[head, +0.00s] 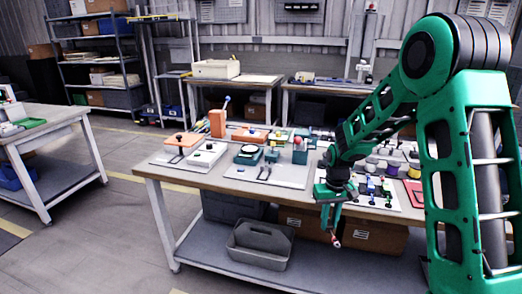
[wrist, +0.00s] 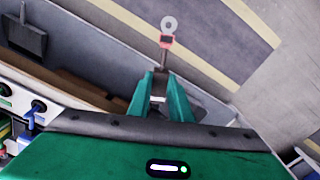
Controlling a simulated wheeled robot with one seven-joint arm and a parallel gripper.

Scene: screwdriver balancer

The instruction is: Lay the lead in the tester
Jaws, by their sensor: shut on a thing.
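My gripper (head: 331,225) hangs in front of the workbench's front edge, below the level of its top. In the wrist view its green fingers (wrist: 162,76) point away from the camera, shut on the lead (wrist: 166,42). The lead shows a grey ring end and a red section with a dark patch, sticking out beyond the fingertips. In the head view the lead (head: 336,241) is a small reddish piece under the fingers. I cannot tell which device on the bench is the tester.
The workbench (head: 225,193) holds white mats with orange, white and teal devices on the left, and small parts and cups on the right, partly behind my arm. A grey tote (head: 258,262) and cardboard boxes stand on the lower shelf. Open floor lies left of the bench.

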